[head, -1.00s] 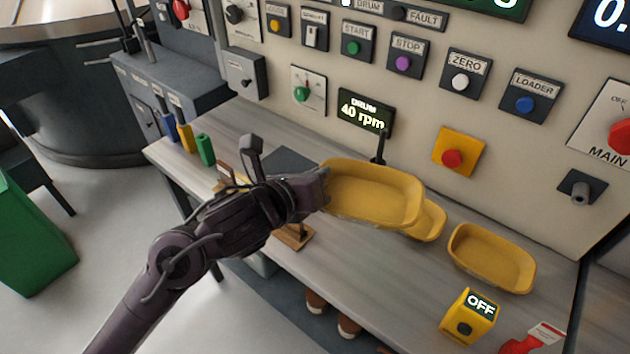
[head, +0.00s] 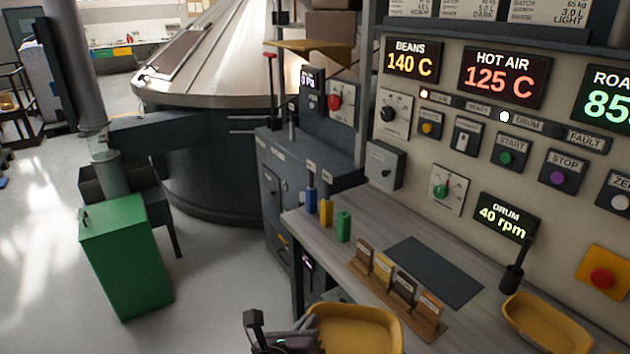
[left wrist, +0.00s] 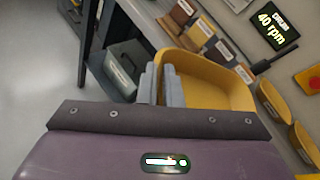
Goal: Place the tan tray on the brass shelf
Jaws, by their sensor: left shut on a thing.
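A mustard-tan tray (head: 358,332) is at the bottom of the head view, partly cut off by the frame. My left gripper (head: 313,338) is shut on its left rim. A flat brass-coloured shelf (head: 303,46) is at the upper middle of the head view, beside the big metal drum. My right gripper is not in view.
A similar tray (head: 548,325) rests on the grey bench (head: 370,215). A wooden rack with several labelled cards (head: 402,290), a dark mat (head: 433,272) and blue, yellow and green blocks (head: 343,226) are also there. Brown boxes (head: 335,25) sit by the shelf. A green bin (head: 125,258) stands left.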

